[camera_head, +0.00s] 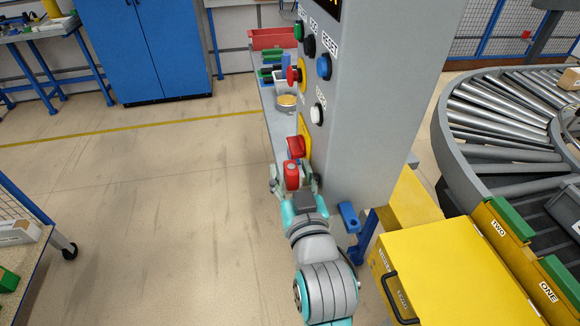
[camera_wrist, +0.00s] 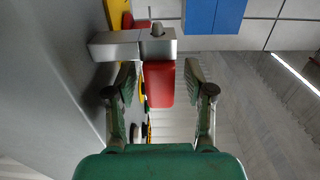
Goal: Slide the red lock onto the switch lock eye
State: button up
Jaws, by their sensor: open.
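The red lock (camera_head: 291,176) is beside the grey control panel, just below the red switch (camera_head: 296,147) on its yellow plate (camera_head: 305,136). In the wrist view the red lock body (camera_wrist: 160,84) meets a grey metal piece (camera_wrist: 116,46) that sticks out from the panel side. My gripper (camera_head: 294,180) is open, with one finger on each side of the lock. In the wrist view gaps show between the fingers of my gripper (camera_wrist: 159,83) and the lock. The shackle and eye cannot be clearly told apart.
The control panel (camera_head: 362,110) carries several buttons and stands close to my gripper's right. A blue padlock-like part (camera_head: 348,216) is low on the panel. A yellow box (camera_head: 450,270) and the roller conveyor (camera_head: 500,115) lie to the right.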

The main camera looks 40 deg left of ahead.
jog(key=v, duration=1)
jog(key=shift+s, duration=0.2)
